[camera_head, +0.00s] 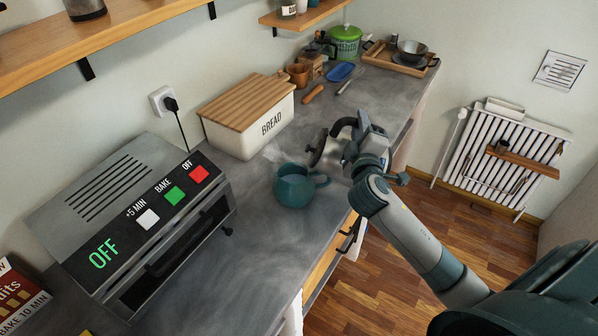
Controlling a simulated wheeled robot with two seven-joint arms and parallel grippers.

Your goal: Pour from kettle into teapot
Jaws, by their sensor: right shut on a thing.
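The teal teapot (293,191) stands upright on the grey counter with its handle to the right. The silver kettle (331,158) with a black handle is held just behind and to the right of the teapot, and it looks tilted. Pale steam shows above and behind the teapot. My right gripper (358,143) is shut on the kettle and hides part of it. I cannot tell whether liquid is flowing from the kettle. My left gripper is not in view.
A toaster oven (150,215) reading OFF stands at the left. A bread box (249,121) with a wooden lid is behind the teapot. A green pot (346,40), a wooden tray (379,60) with a bowl, and utensils are at the far end. Bare counter lies in front of the teapot.

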